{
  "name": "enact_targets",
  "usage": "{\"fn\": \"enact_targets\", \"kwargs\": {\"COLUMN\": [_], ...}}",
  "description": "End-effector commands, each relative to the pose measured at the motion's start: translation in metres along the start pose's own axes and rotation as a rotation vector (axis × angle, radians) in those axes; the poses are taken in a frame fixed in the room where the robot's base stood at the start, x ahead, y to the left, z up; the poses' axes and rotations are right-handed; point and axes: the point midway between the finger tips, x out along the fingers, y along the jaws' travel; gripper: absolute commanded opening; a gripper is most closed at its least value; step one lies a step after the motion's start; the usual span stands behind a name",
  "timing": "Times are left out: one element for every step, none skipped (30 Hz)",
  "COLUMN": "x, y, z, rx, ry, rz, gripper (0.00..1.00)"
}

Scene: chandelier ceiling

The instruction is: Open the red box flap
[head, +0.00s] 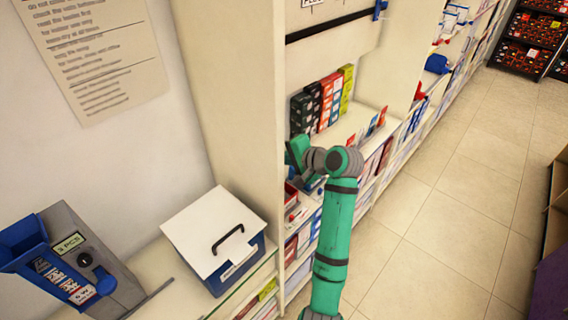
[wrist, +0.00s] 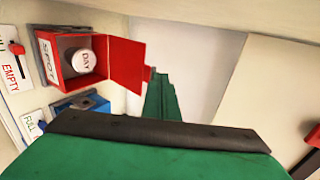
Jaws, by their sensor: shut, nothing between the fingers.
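The red box (wrist: 88,62) is at the upper left of the wrist view, marked "SPOT" on its left side. Its red flap (wrist: 126,64) stands swung out to the right, so the box front is open. A white round knob marked "DAY" (wrist: 86,61) shows inside. My green gripper (wrist: 160,92) is shut and empty, just right of the flap's outer edge; its tip lies close to a small red tab there, and I cannot tell if they touch. In the head view my gripper is mostly hidden behind my arm at the shelf.
A blue box (wrist: 80,103) sits below the red box, beside labels marked "EMPTY" and "FULL". A red piece (wrist: 313,134) is at the right edge. In the head view, a white-lidded blue case (head: 215,240) stands on the lower left shelf. Open tiled floor (head: 450,220) lies right.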

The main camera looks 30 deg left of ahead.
Motion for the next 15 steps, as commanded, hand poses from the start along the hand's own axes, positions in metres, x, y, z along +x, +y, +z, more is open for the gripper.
{"fn": "enact_targets", "kwargs": {"x": [0.0020,0.0029,0.0040,0.0048,0.0054,0.0060,0.0063,0.0065,0.0067,0.0068,0.0066,0.0064,0.0064,0.0063,0.0062], "y": [-0.0021,-0.0028,-0.0037,-0.0043,-0.0048,-0.0053,-0.0056,-0.0058,-0.0060,-0.0061,-0.0061,-0.0060,-0.0060,-0.0060,-0.0060], "z": [-0.0002,-0.0004,-0.0005,-0.0006,-0.0006,-0.0007,-0.0008,-0.0009,-0.0011,-0.0012,-0.0015,-0.0018,-0.0018,-0.0019,-0.0019], "rx": [0.000,0.001,0.001,0.001,0.002,0.002,0.002,0.002,0.002,0.002,0.002,0.003,0.003,0.003,0.003], "ry": [0.000,0.000,0.000,0.000,0.001,0.001,0.001,0.001,0.002,0.002,0.003,0.003,0.003,0.003,0.004], "rz": [0.000,0.000,0.000,0.000,0.000,0.000,0.000,0.000,0.000,0.000,0.000,0.000,0.000,0.000,-0.001], "gripper": [0.00,0.00,0.00,0.00,0.00,0.00,0.00,0.00,0.00,0.00,0.00,0.00,0.00,0.00,0.00]}}
